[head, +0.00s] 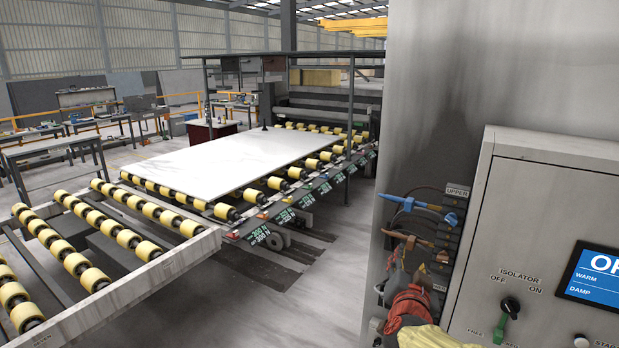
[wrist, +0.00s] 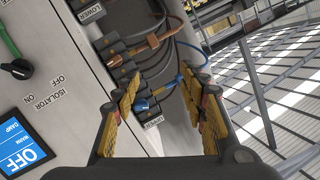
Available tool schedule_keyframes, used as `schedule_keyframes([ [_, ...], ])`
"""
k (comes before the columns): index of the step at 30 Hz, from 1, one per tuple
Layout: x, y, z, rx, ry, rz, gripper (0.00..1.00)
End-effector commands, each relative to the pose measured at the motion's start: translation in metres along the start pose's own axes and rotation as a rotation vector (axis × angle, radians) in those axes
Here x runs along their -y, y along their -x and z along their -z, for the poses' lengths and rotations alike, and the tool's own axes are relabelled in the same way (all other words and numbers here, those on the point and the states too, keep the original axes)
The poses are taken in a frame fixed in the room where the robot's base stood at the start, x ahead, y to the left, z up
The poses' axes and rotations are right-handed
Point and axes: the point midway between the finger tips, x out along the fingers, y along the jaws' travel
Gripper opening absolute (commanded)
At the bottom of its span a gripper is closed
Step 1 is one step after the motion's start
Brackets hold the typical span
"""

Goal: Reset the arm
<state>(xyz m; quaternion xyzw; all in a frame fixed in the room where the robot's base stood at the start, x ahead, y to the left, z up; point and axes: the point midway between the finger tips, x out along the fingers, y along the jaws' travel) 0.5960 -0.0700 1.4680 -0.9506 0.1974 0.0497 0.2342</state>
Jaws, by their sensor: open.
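My gripper (wrist: 166,92) shows in the wrist view with its two yellow-padded fingers spread apart and nothing held between them. Beyond the fingers is the side of a grey control cabinet (head: 545,225). A blue connector (head: 410,204) by the UPPER label has a blue cable and appears between the fingers in the wrist view (wrist: 146,104). An orange connector (head: 412,239) sits below it and also shows in the wrist view (wrist: 150,41). I cannot tell how far the fingertips are from them.
The cabinet front has an isolator knob (head: 510,305) with a green handle and a blue screen (head: 597,275) reading OFF. A red item (head: 410,303) and a yellow item (head: 428,337) are at the lower right. A pale slab (head: 220,160) lies on the roller conveyor. Floor between is open.

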Motion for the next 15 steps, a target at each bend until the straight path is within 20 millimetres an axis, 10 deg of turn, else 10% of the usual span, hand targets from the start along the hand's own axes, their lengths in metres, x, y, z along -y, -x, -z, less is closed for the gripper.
schedule_keyframes([
  [8,0.026,0.067,-0.13,0.508,0.159,0.204,0.43],
  [15,-0.036,0.167,-0.214,0.876,0.382,0.224,0.43],
])
